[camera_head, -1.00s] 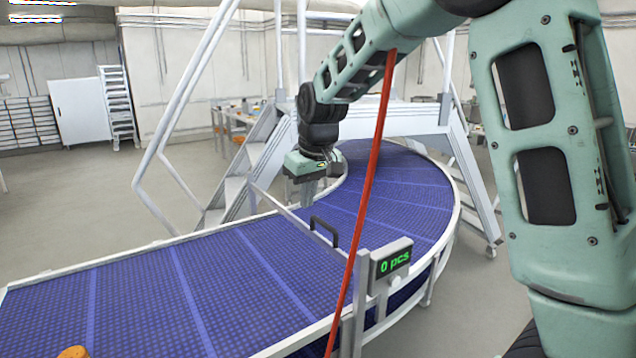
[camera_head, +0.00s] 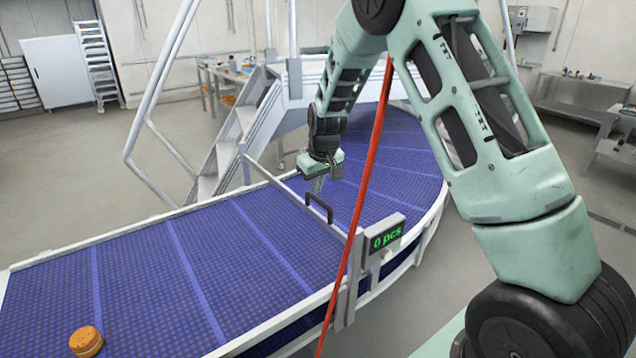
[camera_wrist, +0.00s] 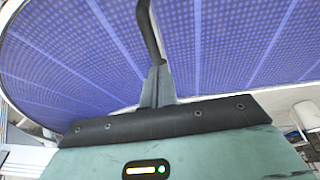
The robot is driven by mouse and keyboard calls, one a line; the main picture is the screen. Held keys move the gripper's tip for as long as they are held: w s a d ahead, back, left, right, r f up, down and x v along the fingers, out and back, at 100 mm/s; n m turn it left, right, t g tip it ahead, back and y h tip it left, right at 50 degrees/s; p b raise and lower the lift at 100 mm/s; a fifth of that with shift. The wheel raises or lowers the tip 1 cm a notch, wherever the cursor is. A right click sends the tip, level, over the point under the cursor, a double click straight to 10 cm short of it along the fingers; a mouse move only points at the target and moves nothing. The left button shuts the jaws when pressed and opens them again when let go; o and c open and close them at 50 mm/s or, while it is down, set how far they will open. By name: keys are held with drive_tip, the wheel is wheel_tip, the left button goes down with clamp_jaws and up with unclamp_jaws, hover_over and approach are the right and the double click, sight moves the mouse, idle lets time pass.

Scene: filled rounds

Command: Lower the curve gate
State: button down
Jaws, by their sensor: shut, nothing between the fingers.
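The curve gate (camera_head: 283,188) is a thin pale bar across the blue conveyor belt, where the straight part meets the curve. A black handle (camera_head: 319,208) stands on it near its middle. The handle also shows in the wrist view (camera_wrist: 149,32), just beyond my fingertips. My gripper (camera_head: 317,187) is shut and empty, pointing down at the handle. In the wrist view my shut fingers (camera_wrist: 157,84) overlap the handle's near end; I cannot tell whether they touch it. I cannot tell how much space is under the bar.
A counter display (camera_head: 385,238) reading "0 pcs" stands at the belt's near edge. A red rod or cord (camera_head: 365,185) crosses in front of the gate's right end. An orange-brown round item (camera_head: 86,341) lies on the belt at lower left. White stairs (camera_head: 235,140) stand behind the belt.

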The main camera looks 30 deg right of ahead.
drive_tip(key=shift+d+f+p, duration=0.15)
drive_tip(key=shift+f+p, duration=0.15)
drive_tip(key=shift+f, duration=0.65)
drive_tip(key=shift+f, duration=0.1)
wheel_tip(320, 180, down, 12)
drive_tip(key=b, duration=1)
drive_tip(key=shift+f, duration=0.25)
drive_tip(key=shift+s+f, duration=0.1)
drive_tip(key=shift+s, duration=0.05)
